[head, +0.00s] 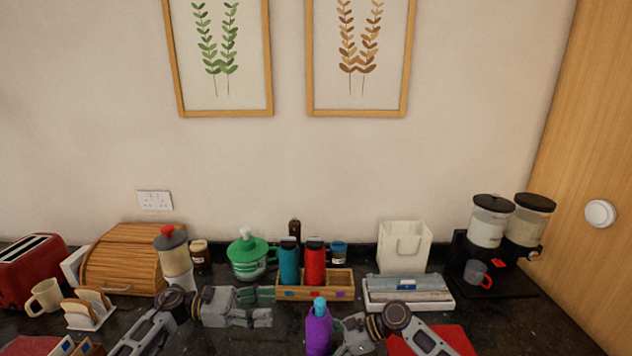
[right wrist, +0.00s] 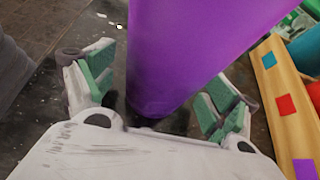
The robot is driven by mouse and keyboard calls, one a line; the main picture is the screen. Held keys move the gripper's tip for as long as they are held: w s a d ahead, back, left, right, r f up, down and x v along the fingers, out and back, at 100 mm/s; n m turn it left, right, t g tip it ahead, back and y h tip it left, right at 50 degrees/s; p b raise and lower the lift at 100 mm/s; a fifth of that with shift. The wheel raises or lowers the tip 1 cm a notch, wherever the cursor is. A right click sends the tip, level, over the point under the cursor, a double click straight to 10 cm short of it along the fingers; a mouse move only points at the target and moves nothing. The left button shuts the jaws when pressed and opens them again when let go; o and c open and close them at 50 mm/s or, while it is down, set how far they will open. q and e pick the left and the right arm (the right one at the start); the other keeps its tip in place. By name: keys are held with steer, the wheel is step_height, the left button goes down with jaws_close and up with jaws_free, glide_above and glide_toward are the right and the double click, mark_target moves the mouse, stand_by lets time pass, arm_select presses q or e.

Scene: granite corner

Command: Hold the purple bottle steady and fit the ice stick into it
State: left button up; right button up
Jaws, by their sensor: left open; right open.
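The purple bottle (head: 318,334) stands upright on the dark counter at the bottom centre of the head view. A light-blue piece (head: 320,306) stands up from its top; I cannot tell for sure whether it is the ice stick. My left gripper (head: 268,305) is open and empty, left of the bottle and apart from it. My right gripper (right wrist: 158,92) is open, its green-padded fingers on either side of the bottle, which also fills the middle of the right wrist view (right wrist: 190,45). Gaps show between the pads and the bottle.
Behind stands a wooden caddy (head: 343,281) with teal (head: 289,262) and red (head: 314,260) bottles. A white tray (head: 408,303) and a red mat (head: 458,340) lie to the right. Toast rack, mug and bread bin crowd the left.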

steer(key=shift+d+r, duration=0.1)
steer(key=shift+v, duration=5.85)
steer(key=shift+s, duration=0.15)
